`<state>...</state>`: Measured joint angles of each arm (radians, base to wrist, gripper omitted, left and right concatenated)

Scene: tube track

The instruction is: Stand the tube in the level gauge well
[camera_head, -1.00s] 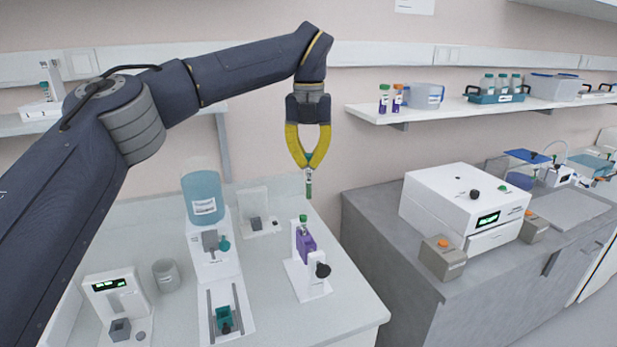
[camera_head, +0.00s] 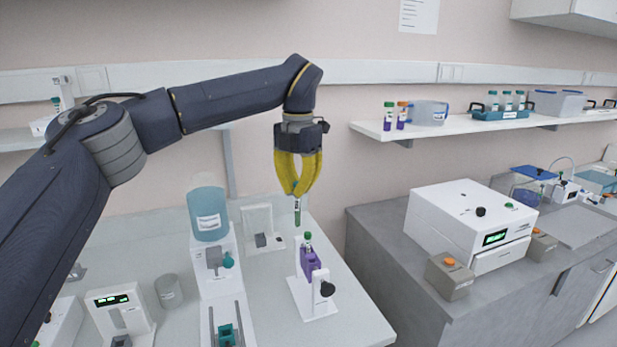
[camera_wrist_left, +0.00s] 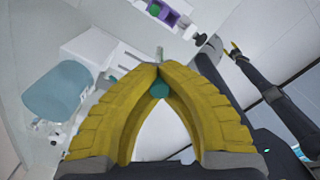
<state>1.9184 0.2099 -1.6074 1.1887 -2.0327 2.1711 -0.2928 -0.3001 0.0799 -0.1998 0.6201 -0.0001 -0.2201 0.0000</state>
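My left gripper (camera_head: 297,190) has its yellow fingers closed at the tips on a slim tube (camera_head: 297,212) with green in it. The tube hangs upright below the fingertips, above the bench. In the left wrist view the teal cap (camera_wrist_left: 160,90) shows between the fingers, and the tube's end (camera_wrist_left: 159,54) sticks out past the tips. I cannot tell for sure which device is the level gauge. A white stand with a grey block (camera_head: 261,240) is behind and left of the tube. A white device with a green display (camera_head: 112,300) has a grey block, cut off below. My right gripper seems to show small (camera_wrist_left: 233,48).
A white stand with a purple holder (camera_head: 310,264) and green-capped tube is just below the held tube. A blue-topped dispenser (camera_head: 208,215) and grey cup (camera_head: 168,291) stand left. The shelf (camera_head: 470,122) is to the right. Bare bench lies around the purple holder's stand.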

